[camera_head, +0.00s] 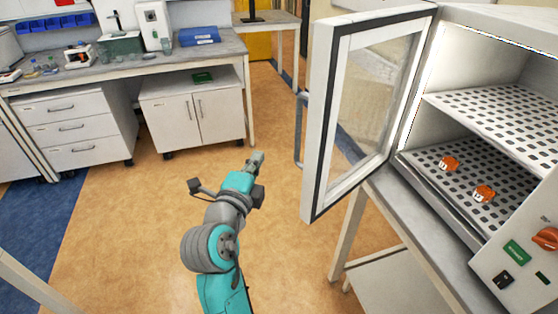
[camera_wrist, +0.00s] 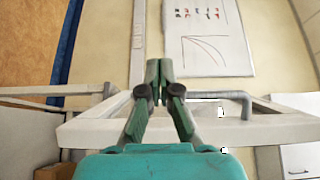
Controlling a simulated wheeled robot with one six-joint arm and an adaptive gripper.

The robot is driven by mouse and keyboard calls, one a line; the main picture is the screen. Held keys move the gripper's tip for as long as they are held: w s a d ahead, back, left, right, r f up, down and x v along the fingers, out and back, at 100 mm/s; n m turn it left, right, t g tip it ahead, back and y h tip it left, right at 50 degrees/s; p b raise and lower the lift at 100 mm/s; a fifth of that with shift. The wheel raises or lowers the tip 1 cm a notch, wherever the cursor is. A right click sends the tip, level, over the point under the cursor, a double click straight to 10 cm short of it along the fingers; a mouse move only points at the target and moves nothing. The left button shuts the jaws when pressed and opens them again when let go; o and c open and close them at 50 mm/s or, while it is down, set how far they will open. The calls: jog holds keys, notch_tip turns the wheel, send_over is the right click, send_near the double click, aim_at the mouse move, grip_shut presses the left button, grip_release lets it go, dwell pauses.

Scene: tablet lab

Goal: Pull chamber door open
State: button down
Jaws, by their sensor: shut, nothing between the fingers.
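The chamber door (camera_head: 316,120) stands wide open, swung out to the left of the chamber (camera_head: 480,100). It has a white frame, a dark seal and a glass pane (camera_head: 365,105). Its grey bar handle (camera_head: 299,130) is on the outer face. My gripper (camera_head: 258,157) is shut and empty, to the left of the handle and apart from it in the head view. In the wrist view the shut fingertips (camera_wrist: 158,68) are in the middle, with the door's white frame (camera_wrist: 85,131) behind them and the handle (camera_wrist: 238,96) to the right.
Two orange-and-white items (camera_head: 484,194) sit on the chamber's lower perforated shelf (camera_head: 455,180). The chamber stands on a grey table (camera_head: 405,225). A lab bench (camera_head: 60,80) with cabinets (camera_head: 195,118) is at the back left. The floor (camera_head: 120,225) around my arm is clear.

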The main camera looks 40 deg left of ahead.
jog(key=shift+n+g+y, duration=0.4)
jog(key=shift+g, duration=0.2)
jog(key=d+f, duration=0.1)
jog(key=d, duration=0.7)
jog(key=d+f, duration=0.1)
jog(key=d, duration=0.3)
jog(key=shift+w+d+f, duration=0.3)
jog(key=s+d+r+n+y, duration=0.15)
jog(key=s+d, duration=0.35)
jog(key=d, duration=0.6)
send_near(320, 173)
jog(key=w+d, duration=0.1)
jog(key=w, duration=0.3)
jog(key=a, duration=0.1)
jog(key=w+a, duration=0.1)
jog(key=a, duration=0.1)
jog(key=shift+g+y, duration=0.3)
jog(key=shift+y, duration=0.05)
jog(key=shift+a, duration=0.65)
